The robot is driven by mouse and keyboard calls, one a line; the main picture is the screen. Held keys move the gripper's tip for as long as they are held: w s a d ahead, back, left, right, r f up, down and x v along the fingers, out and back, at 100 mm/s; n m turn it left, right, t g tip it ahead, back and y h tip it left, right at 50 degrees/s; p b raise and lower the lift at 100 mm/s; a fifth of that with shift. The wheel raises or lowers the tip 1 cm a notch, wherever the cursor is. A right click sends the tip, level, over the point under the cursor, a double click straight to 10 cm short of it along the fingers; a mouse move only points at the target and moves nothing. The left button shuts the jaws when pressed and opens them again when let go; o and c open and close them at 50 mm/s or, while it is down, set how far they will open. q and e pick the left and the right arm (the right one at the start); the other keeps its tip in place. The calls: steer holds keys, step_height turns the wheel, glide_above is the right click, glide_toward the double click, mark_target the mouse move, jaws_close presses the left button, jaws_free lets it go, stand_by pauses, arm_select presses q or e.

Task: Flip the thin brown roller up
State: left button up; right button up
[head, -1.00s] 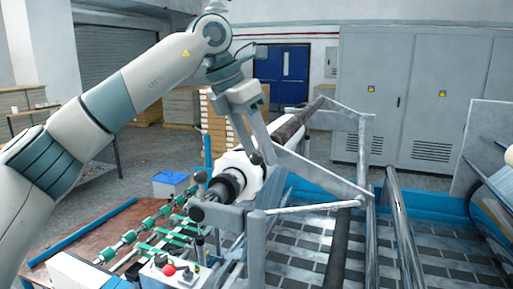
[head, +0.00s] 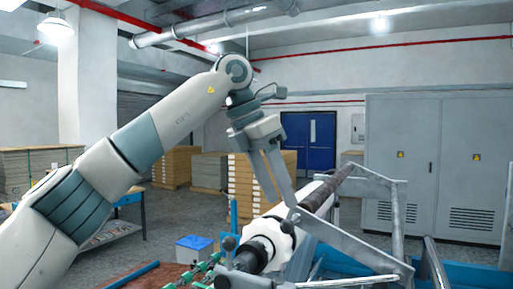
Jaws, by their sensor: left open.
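The thin brown roller (head: 328,191) runs from near the middle of the head view up and to the right, away from me. It lies along the metal frame, above a thicker white roll (head: 270,234). My left gripper (head: 284,205) comes down from above at the roller's near end, with its long grey fingers pointing down. It is open. I cannot tell whether the fingers touch the roller; its near end is partly hidden by them. My right gripper is not in view.
A slanted grey frame bar (head: 350,243) lies right of the fingers. Stacked brown boxes (head: 245,184) and grey cabinets (head: 432,170) stand behind. The air above the roller is clear.

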arm_select(q)
steer(key=v, duration=1.1)
steer(key=shift+b, duration=0.35)
steer(key=shift+a, duration=0.15)
